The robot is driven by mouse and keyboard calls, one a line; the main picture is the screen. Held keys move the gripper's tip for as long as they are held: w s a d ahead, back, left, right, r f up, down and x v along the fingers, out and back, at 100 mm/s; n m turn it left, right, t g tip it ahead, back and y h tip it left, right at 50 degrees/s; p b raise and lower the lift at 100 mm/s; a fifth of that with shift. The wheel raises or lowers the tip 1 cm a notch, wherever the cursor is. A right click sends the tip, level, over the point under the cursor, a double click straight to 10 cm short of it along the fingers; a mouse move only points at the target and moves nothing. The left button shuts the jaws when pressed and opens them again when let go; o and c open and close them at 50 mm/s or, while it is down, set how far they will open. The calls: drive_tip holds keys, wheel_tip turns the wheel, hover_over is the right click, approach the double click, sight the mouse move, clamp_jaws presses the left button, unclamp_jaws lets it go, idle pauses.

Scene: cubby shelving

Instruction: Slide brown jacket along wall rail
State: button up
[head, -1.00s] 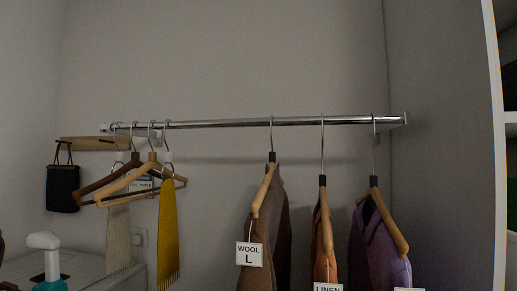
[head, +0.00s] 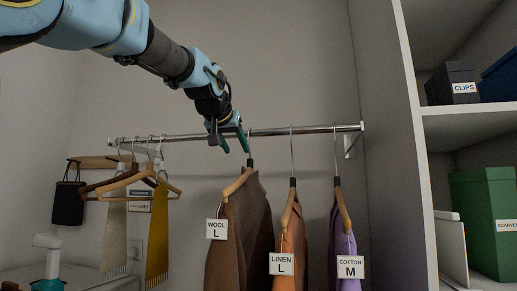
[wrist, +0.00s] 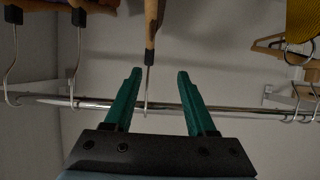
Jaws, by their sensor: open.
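The brown jacket (head: 243,235), tagged WOOL L, hangs on a wooden hanger from the wall rail (head: 305,131), left of the orange and purple garments. My gripper (head: 233,143) is at the rail by the jacket's hook, its green fingers pointing toward the wall. In the wrist view my gripper (wrist: 156,75) is open, and the jacket's hanger hook (wrist: 147,90) shows between the fingertips, nearer the left finger, with clear space on both sides. The rail (wrist: 88,104) runs across behind the fingers. The jacket's lower part is out of frame.
An orange garment (head: 291,240) tagged LINEN L and a purple one (head: 342,232) tagged COTTON M hang close on the right. Several wooden hangers (head: 128,182) and a yellow scarf (head: 157,232) hang at the left end. A bare rail stretch lies between. A shelf panel (head: 395,180) stands right.

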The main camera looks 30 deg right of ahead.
sight(250, 158)
drive_tip(key=shift+s+d+r, duration=0.55)
drive_tip(key=shift+d+r, duration=0.1)
drive_tip(key=shift+d, duration=0.05)
drive_tip(key=p+x, duration=0.3)
drive_tip(key=x, duration=0.7)
drive_tip(key=shift+w+d, duration=0.15)
drive_tip(key=shift+d, duration=0.1)
clamp_jaws()
idle(0.6)
